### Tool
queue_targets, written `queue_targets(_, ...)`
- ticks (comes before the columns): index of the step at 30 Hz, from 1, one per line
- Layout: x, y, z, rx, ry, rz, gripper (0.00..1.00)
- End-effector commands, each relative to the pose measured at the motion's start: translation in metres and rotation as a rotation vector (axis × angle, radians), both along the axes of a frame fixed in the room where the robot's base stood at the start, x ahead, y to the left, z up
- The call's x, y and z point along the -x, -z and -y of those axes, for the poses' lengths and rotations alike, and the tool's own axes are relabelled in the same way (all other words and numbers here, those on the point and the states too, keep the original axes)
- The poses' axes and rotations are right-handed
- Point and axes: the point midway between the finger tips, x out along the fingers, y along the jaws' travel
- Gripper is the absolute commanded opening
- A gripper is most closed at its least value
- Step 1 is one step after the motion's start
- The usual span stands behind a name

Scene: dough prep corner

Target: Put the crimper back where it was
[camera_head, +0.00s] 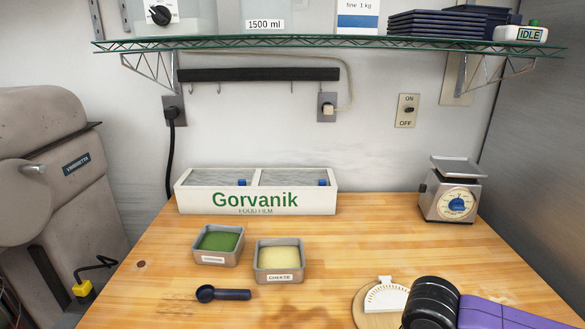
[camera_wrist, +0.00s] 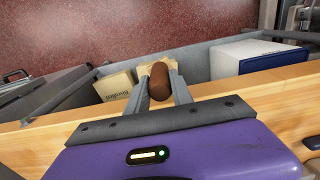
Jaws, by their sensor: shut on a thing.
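In the wrist view my gripper (camera_wrist: 158,75) is shut on a brown, rounded handle (camera_wrist: 158,83), which I take to be the crimper's. Its far end is hidden or hard to make out against a pale piece beyond the fingertips. The gripper is over the wooden table's edge (camera_wrist: 285,95), with a grey-walled space beyond. In the head view my purple and black arm is at the lower right, and the fingers and held thing are out of frame. A white, half-round toothed piece (camera_head: 386,295) lies on a round wooden board (camera_head: 362,312) beside my arm.
Tubs of green filling (camera_head: 218,262) and cheese (camera_head: 280,278) stand mid-table, with a dark scoop (camera_head: 222,294) in front. A film box (camera_head: 256,206) and scale (camera_head: 450,215) stand behind. In the wrist view, a cardboard box (camera_wrist: 112,88) and a blue-white box (camera_wrist: 258,55) flank the gripper.

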Motion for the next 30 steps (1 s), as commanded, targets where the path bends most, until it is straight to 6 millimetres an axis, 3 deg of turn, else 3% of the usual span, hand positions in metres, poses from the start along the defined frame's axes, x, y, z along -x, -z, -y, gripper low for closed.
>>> queue_targets(18,0.000,-0.051,0.000,-0.002,0.000,0.000,0.00)
queue_targets(30,0.001,-0.043,0.000,-0.003,0.000,-0.001,0.00)
